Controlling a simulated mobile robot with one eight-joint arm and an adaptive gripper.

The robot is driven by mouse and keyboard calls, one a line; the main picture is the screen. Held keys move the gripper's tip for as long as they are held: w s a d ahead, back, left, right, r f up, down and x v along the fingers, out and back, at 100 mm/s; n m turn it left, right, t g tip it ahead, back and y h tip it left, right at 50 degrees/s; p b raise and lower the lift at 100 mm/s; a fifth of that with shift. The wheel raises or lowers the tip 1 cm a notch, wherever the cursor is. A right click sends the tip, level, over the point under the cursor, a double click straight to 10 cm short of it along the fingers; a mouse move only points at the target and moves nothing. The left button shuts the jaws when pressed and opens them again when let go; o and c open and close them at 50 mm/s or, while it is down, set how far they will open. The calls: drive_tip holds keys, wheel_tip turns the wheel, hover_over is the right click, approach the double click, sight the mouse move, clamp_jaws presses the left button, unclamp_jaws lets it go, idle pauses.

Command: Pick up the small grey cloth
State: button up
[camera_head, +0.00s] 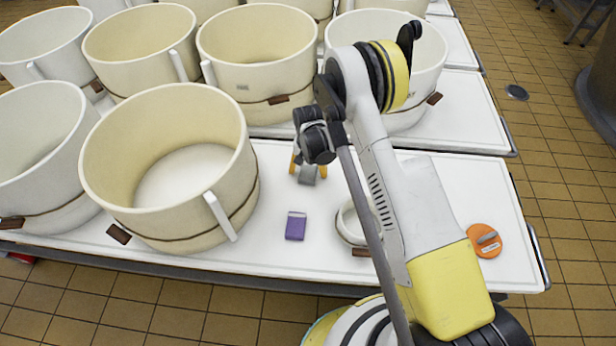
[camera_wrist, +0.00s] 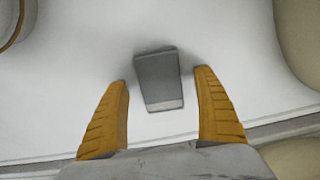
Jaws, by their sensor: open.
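The small grey cloth (camera_wrist: 158,80) lies on the white tabletop, a flat folded rectangle with a lighter strip along its near edge. It also shows in the head view (camera_head: 307,174), just below my gripper (camera_head: 303,164). In the wrist view, the yellow fingers of my gripper (camera_wrist: 163,84) stand apart, one to the left and one to the right of the cloth. The fingertips are level with the cloth in the picture, with gaps on both sides. My gripper is open and empty. My arm hides part of the table to the right.
A purple box (camera_head: 295,226) lies in front of the cloth. A large cream vat (camera_head: 170,150) stands to the left, another (camera_head: 258,60) behind. A white ring-shaped container (camera_head: 347,222) and an orange disc (camera_head: 485,240) are to the right. The white table (camera_head: 270,180) is clear around the cloth.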

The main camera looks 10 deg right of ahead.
drive_tip(key=shift+f, duration=0.5)
drive_tip(key=shift+r, duration=0.1)
drive_tip(key=c, duration=1.2)
drive_tip(key=shift+r, duration=0.15)
drive_tip(key=shift+c, duration=0.2)
